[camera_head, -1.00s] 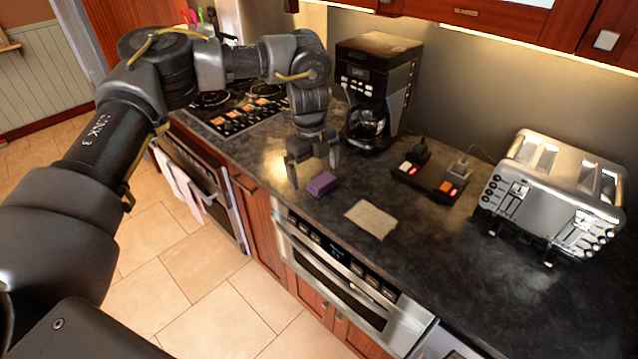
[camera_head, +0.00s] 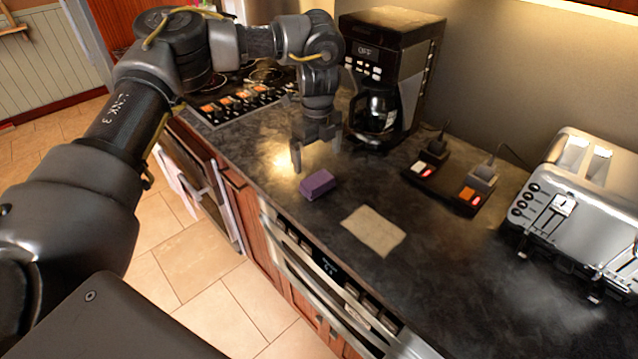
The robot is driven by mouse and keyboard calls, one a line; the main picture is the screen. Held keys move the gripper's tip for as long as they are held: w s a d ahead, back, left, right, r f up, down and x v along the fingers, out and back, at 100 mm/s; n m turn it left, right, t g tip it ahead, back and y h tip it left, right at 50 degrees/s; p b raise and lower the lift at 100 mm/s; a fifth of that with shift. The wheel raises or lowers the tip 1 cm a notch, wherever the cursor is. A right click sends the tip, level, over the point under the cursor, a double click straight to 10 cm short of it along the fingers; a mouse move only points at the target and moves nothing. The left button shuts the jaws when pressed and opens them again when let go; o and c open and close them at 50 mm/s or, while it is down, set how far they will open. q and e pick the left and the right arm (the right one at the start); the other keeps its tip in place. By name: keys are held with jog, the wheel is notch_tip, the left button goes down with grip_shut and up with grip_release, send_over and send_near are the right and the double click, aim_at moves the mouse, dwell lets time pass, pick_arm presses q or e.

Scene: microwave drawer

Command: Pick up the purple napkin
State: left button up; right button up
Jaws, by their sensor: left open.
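The purple napkin (camera_head: 317,185) is a small folded block lying on the dark countertop, near its front edge. My left gripper (camera_head: 317,160) is open and points down just behind the napkin, toward the coffee maker. Its fingers are apart and nothing is between them. I cannot tell exactly how high the fingertips are above the counter. My right gripper is not in view.
A beige cloth (camera_head: 373,231) lies flat to the right of the napkin. A coffee maker (camera_head: 392,70) stands behind the gripper. A power strip (camera_head: 447,181) and a silver toaster (camera_head: 580,205) stand to the right. A stove (camera_head: 240,100) is at the left.

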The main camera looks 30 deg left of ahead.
aim_at(317, 179)
pick_arm(q)
notch_tip(317, 179, down, 3)
jog(key=shift+a+r, duration=0.1)
jog(key=shift+a, duration=0.05)
jog(key=shift+w+f, duration=0.2)
jog(key=shift+f, duration=0.25)
jog(key=shift+s+f, duration=0.15)
jog(key=shift+f, duration=0.15)
notch_tip(317, 179, down, 4)
jog(key=shift+r+p, duration=0.25)
jog(key=shift+p, duration=0.45)
jog(key=shift+f, duration=0.5)
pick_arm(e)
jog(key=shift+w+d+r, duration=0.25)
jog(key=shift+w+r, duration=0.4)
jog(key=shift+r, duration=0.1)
pick_arm(q)
jog(key=c, duration=0.9)
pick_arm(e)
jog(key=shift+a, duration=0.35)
